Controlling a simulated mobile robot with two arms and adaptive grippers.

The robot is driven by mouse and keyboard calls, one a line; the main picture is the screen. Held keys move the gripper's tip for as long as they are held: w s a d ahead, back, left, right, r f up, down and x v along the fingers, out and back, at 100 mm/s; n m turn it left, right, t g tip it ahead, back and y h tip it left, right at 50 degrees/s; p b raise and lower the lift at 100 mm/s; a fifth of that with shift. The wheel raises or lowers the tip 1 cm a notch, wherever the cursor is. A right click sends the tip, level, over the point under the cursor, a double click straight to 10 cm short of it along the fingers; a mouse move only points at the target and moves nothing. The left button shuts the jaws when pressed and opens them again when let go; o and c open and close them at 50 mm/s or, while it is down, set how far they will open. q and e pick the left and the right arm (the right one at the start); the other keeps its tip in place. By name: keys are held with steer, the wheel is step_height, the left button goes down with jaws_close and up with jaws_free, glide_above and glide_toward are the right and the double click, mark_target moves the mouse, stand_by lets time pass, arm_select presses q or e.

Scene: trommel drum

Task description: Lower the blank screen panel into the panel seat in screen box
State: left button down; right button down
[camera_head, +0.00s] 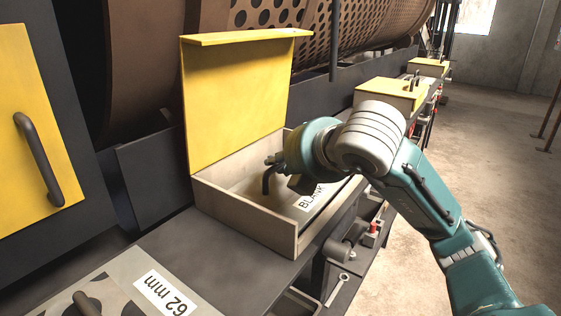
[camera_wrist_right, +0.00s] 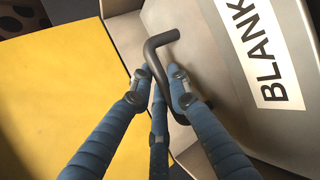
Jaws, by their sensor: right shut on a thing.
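The screen box (camera_head: 240,214) is a pale open box on the dark ledge, its yellow lid (camera_head: 235,100) standing up at the back. The grey blank screen panel (camera_head: 326,199), with a white "BLANK" label, is at the right part of the box opening, partly hidden by my right arm. In the wrist view the panel (camera_wrist_right: 220,80) fills the right side. My right gripper (camera_head: 282,174) is over the box, its blue fingers (camera_wrist_right: 161,75) closed around the panel's dark bent handle (camera_wrist_right: 153,50). The panel seat is hidden, so I cannot tell whether the panel touches it. My left gripper is not in view.
A panel labelled "62 mm" (camera_head: 150,290) lies on the ledge at front left. A yellow door with a dark handle (camera_head: 40,160) stands at left. The perforated drum (camera_head: 320,25) is behind. More yellow-topped boxes (camera_head: 392,94) line the ledge; open floor lies right.

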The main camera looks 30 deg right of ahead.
steer(key=shift+f, duration=0.1)
steer(key=c, duration=1.7)
jaws_free()
steer(key=shift+o, duration=0.6)
steer(key=shift+f, duration=0.1)
steer(key=shift+s, duration=0.1)
steer(key=v, duration=1.2)
